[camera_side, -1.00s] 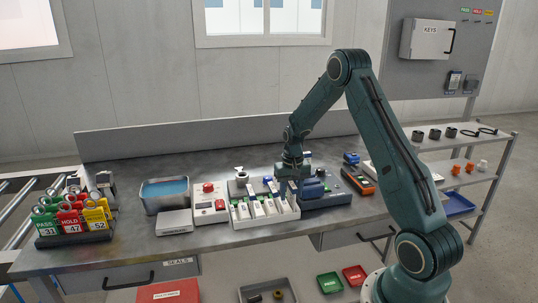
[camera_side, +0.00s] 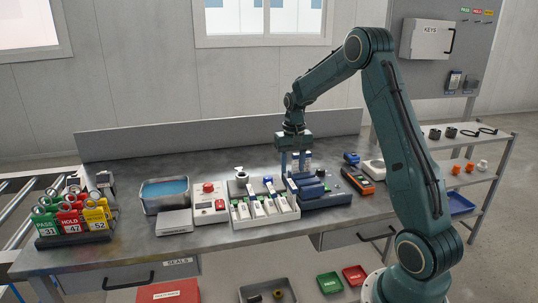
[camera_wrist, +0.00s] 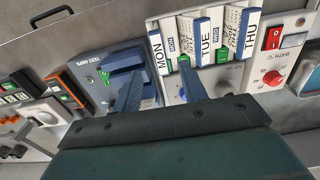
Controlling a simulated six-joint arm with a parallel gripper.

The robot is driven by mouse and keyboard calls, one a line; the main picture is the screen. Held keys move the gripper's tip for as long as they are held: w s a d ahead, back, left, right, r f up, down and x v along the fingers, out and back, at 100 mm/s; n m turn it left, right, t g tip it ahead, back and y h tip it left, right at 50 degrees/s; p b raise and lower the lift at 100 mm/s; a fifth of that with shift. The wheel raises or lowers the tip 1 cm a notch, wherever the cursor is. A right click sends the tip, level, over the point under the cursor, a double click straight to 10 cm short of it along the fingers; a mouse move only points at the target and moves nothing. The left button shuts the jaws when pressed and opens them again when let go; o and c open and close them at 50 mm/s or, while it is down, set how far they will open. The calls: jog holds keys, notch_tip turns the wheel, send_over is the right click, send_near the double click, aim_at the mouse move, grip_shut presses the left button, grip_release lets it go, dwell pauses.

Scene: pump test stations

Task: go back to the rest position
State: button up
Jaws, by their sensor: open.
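My gripper (camera_side: 293,172) is open, pointing down above the bench, over the right end of a white rack (camera_side: 268,222) and the left side of a dark blue test unit (camera_side: 325,198). In the wrist view my open fingers (camera_wrist: 160,66) show in front of the rack and the blue unit (camera_wrist: 93,75). A strip marked MON (camera_wrist: 157,52) appears between the fingers, but the jaws are not closed on it. Strips marked TUE (camera_wrist: 204,42) and THU (camera_wrist: 250,35) stand beside it. The gripper looks empty.
A white box with a red button (camera_side: 209,205) and a blue-filled basin (camera_side: 165,194) stand left of the rack. An orange handheld device (camera_side: 358,181) lies to the right. Tags hang on a stand (camera_side: 72,238) at far left. Air above the bench is free.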

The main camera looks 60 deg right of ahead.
notch_tip(320, 180, up, 4)
jog(key=shift+f, duration=0.2)
jog(key=s+a+r+n+t, duration=0.1)
jog(key=s+a+r+n, duration=0.1)
jog(key=s+a+r, duration=0.5)
jog(key=a+r+n+t, duration=0.2)
jog(key=a+r, duration=0.3)
jog(key=a, duration=0.6)
jog(key=s+a+n+t, duration=0.1)
jog(key=s+a+n, duration=0.1)
jog(key=s+a, duration=0.3)
jog(key=s+a+n+t, duration=0.1)
jog(key=s+a+n, duration=0.2)
jog(key=s, duration=0.6)
jog(key=shift+s+a+t, duration=0.25)
jog(key=shift+a+t, duration=0.05)
jog(key=shift+a, duration=0.65)
